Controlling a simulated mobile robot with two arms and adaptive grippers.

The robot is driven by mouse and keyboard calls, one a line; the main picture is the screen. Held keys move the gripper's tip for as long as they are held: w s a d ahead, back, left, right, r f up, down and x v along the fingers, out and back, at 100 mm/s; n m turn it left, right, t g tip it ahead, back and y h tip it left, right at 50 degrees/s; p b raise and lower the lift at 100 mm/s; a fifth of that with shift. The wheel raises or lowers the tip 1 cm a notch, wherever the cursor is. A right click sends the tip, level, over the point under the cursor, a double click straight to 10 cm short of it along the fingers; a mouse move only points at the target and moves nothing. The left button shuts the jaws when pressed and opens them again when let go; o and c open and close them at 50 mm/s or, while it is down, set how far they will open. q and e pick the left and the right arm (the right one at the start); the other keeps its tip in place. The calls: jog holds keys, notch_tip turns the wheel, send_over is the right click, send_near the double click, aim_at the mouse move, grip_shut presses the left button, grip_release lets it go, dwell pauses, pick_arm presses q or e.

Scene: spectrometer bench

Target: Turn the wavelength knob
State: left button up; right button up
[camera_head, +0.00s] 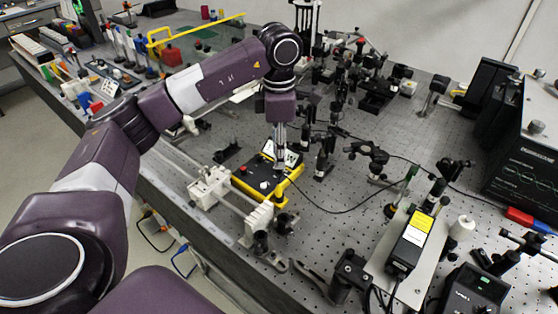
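A black and yellow control box (268,188) sits near the front edge of the optical bench in the camera_head view. It has a light display and a few small knobs or buttons on its top, one of them red (243,169). I cannot tell which of these is the wavelength knob. My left gripper (280,164) points straight down over the back part of the box, in front of its display. The fingers look close together, but their gap and any contact are too small to make out. My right gripper is not in view.
The perforated optical bench (330,220) carries many posts and mounts behind and to the right of the box. A white rail assembly (209,187) stands just left of it. A black cable runs right from the box. A black instrument (527,150) stands at far right.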

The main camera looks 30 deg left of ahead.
pick_arm(q)
notch_tip(320, 180, up, 8)
jog(key=shift+r, duration=0.15)
dwell(0.6)
